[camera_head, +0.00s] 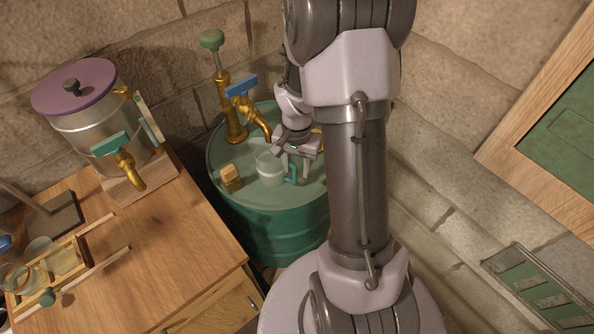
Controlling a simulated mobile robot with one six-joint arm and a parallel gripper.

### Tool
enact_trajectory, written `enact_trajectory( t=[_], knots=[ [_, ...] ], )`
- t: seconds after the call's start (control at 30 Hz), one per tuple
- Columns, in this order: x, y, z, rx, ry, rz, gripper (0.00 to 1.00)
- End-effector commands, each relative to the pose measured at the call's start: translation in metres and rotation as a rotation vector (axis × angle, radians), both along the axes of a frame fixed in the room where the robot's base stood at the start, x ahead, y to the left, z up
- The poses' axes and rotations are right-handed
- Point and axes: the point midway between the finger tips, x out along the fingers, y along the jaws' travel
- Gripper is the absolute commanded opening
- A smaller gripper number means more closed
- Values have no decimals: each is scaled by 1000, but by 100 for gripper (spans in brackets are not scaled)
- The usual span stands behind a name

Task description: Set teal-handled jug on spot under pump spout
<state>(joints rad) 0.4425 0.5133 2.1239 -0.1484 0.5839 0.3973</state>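The clear jug with the teal handle (269,169) stands upright on or just above the top of the green drum, below the brass pump spout (260,124). Its teal handle (292,176) points to the right. My gripper (296,163) is at the handle side of the jug, with its fingers close around or beside the handle. Whether the fingers grip the handle or are apart from it cannot be told. The jug looks nearly under the spout's mouth. No marked spot is visible beneath it.
The green drum (222,170) carries the brass pump and a small wooden block (231,178) left of the jug. A wooden cabinet (170,255) at left holds a metal pot with a purple lid (85,125) and a rack with glass vessels (62,262). A stone wall stands behind.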

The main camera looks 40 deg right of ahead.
Motion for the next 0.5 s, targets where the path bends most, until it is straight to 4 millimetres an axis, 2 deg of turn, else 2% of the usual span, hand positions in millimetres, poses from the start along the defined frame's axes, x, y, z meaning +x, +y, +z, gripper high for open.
enact_trajectory(
  t=[0.03, 0.3, 0.5],
  knots=[
    [1, 0, 17, -2, -2, 1, 38],
    [1, -1, 82, -3, -3, 1, 38],
    [0, 0, 117, -1, -2, 0, 38]
  ],
)
